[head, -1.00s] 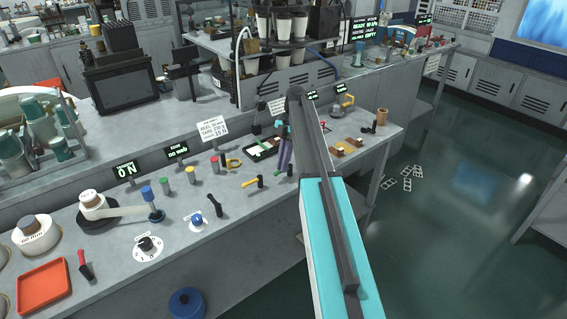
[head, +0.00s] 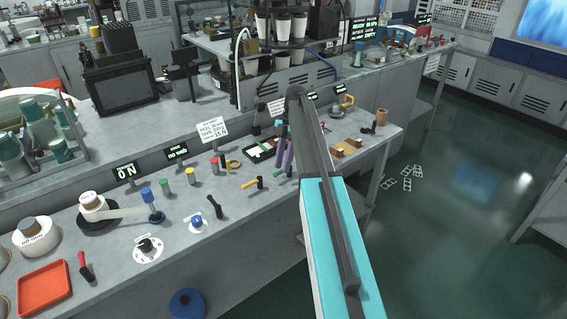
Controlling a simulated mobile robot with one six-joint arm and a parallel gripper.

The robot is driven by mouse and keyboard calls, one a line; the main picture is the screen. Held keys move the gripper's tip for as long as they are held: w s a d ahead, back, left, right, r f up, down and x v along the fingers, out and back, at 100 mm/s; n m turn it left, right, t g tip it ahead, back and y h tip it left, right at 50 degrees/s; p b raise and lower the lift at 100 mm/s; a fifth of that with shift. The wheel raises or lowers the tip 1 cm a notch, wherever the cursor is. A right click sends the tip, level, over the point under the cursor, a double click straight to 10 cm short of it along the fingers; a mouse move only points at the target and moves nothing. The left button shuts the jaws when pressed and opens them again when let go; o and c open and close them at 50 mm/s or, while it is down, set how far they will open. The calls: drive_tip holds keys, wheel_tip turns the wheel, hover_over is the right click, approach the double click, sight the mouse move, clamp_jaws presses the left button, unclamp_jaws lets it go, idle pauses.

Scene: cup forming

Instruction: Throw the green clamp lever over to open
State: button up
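My gripper (head: 283,158) shows as purple-grey fingers beyond the end of my dark arm link, over the long bench beside a black tray (head: 258,151). The arm hides part of it, and its opening is too small to judge. A small green piece (head: 279,123) shows just behind the fingers, partly hidden; I cannot tell whether it is the clamp lever.
A yellow-handled tool (head: 252,182) and a black-handled lever (head: 214,206) lie nearer the front edge. Small signs (head: 213,129) stand behind. A brown cylinder (head: 381,117) stands at the bench's right end. The floor to the right is mostly clear, with a few flat frames (head: 406,178).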

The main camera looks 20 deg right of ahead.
drive_tip(key=p+v, duration=1.1)
drive_tip(key=v, duration=0.2)
drive_tip(key=shift+p, duration=0.35)
idle(0.9)
